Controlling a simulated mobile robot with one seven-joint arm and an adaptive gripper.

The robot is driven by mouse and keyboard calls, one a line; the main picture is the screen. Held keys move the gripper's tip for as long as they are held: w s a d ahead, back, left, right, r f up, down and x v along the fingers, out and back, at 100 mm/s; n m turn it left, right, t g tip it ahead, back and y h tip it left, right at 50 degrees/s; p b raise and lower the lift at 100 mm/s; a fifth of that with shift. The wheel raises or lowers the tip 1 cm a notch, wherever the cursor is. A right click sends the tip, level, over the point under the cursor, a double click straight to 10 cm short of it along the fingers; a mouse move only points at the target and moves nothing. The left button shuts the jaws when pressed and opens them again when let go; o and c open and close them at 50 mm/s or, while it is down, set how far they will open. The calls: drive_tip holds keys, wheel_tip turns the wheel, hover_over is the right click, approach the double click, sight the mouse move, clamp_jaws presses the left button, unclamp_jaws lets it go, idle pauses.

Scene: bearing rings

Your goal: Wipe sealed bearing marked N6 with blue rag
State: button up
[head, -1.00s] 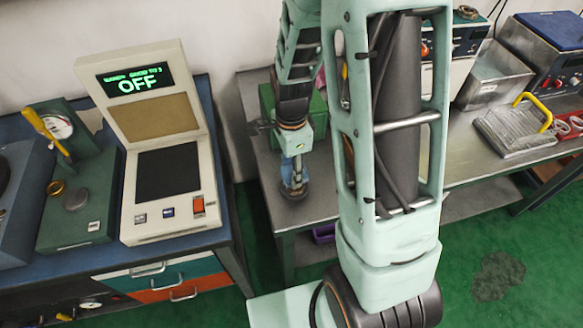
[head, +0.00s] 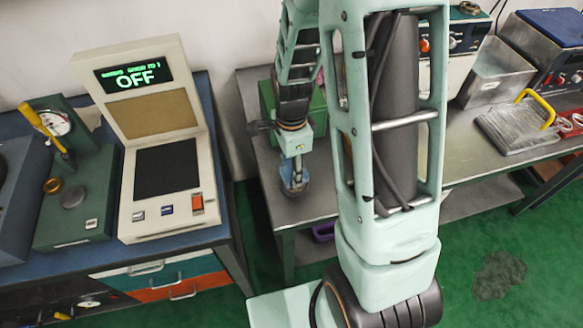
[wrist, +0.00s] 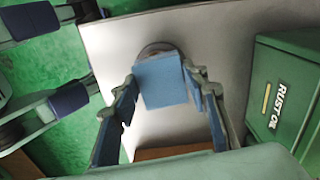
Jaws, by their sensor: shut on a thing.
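My gripper (wrist: 160,92) is shut on a blue rag (wrist: 161,80), which hangs flat between the blue-padded fingers. In the head view my gripper (head: 293,172) points down over the left part of the steel bench. A dark round bearing (wrist: 157,48) lies on the bench at the rag's far edge, mostly hidden by the rag in the wrist view. In the head view the bearing (head: 294,191) shows just under the fingertips. I cannot tell whether the rag touches it. No N6 mark is readable.
A green box marked RUST OIL (wrist: 285,95) stands close on the right in the wrist view. The steel bench (head: 270,205) has bare surface around the bearing. A tester reading OFF (head: 160,150) stands on the blue bench to the left.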

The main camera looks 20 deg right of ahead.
drive_tip(key=shift+f+b, duration=0.6)
drive_tip(key=shift+f, duration=0.2)
drive_tip(key=shift+a, duration=0.1)
drive_tip(key=shift+s+a+r, duration=0.1)
drive_tip(key=shift+s+a, duration=0.05)
drive_tip(key=shift+a, duration=0.55)
drive_tip(key=shift+d, duration=1.55)
drive_tip(key=shift+a, duration=0.15)
drive_tip(key=shift+w+a+f, duration=0.1)
drive_tip(key=shift+a, duration=0.6)
drive_tip(key=shift+w+a+f, duration=0.1)
drive_tip(key=shift+a, duration=0.6)
drive_tip(key=shift+d, duration=0.15)
